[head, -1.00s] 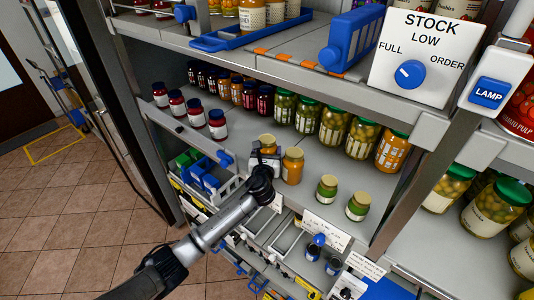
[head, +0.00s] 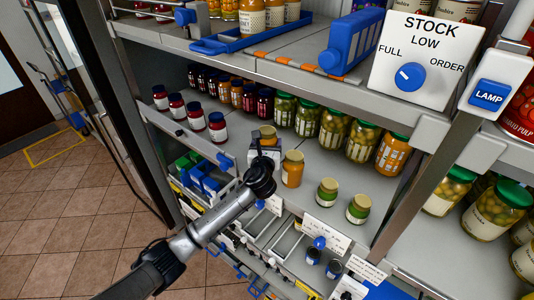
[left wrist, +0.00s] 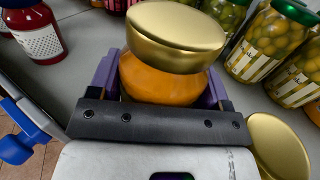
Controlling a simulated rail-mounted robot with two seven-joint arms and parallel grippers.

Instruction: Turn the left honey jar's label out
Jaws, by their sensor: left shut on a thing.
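The left honey jar (head: 268,134), amber with a gold lid, is between the fingers of my left gripper (head: 264,154) above the middle shelf. In the left wrist view, my gripper (left wrist: 160,90) has purple pads on both sides of this jar's orange body (left wrist: 160,82), below its gold lid (left wrist: 176,35). I see no label on the part of the jar that shows. A second honey jar (head: 292,170) stands just to the right; its gold lid (left wrist: 278,145) shows in the left wrist view. My right gripper is not in view.
Large green-lidded jars (head: 333,128) stand behind. Dark red jars (head: 217,127) stand to the left. The upper shelf (head: 240,60) overhangs the back rows.

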